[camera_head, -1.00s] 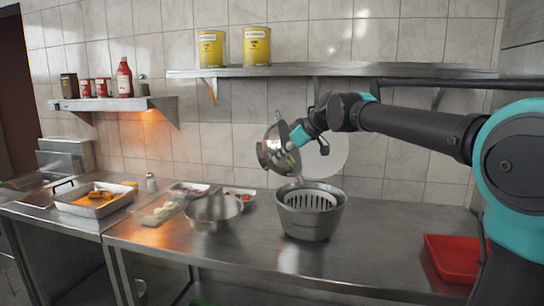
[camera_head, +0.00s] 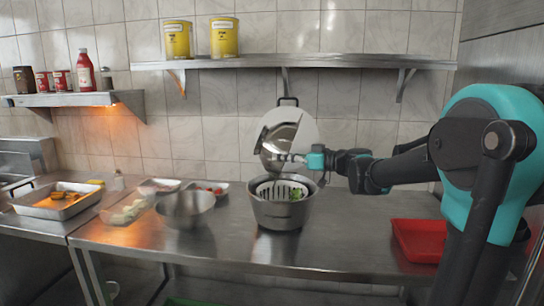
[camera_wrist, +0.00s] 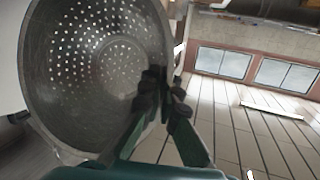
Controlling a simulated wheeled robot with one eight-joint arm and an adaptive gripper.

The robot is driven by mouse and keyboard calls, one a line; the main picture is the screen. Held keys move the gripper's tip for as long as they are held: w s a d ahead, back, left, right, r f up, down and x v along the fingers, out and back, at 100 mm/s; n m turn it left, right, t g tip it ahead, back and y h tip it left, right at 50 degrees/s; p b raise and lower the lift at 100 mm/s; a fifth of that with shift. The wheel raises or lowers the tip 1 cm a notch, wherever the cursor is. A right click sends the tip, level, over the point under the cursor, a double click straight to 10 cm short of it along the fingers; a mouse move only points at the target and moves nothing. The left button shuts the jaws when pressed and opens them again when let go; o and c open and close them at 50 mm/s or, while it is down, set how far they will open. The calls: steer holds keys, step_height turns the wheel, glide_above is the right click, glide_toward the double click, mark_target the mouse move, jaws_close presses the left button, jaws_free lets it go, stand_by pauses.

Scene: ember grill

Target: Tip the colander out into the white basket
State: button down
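My gripper (camera_head: 297,158) is shut on the colander's rim; the fingers (camera_wrist: 168,103) also show in the wrist view. The white slotted basket (camera_head: 268,187) sits inside a grey round pot (camera_head: 281,215) on the counter, directly below the colander. A green piece of food (camera_head: 296,194) lies in the basket.
A steel bowl (camera_head: 186,213) stands left of the pot, with small food trays behind it. A red tray (camera_head: 421,240) lies at the right. A wall shelf (camera_head: 300,63) with two yellow cans runs above. The counter front is clear.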

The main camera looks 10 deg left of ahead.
steer(key=d+f+m+t+y, duration=0.2)
steer(key=d+f+y, duration=0.1)
steer(key=d, duration=0.3)
steer(key=shift+s+d+y, duration=0.15)
steer(key=shift+d+y, duration=0.05)
steer(key=shift+y, duration=0.6)
steer(key=shift+r, duration=0.1)
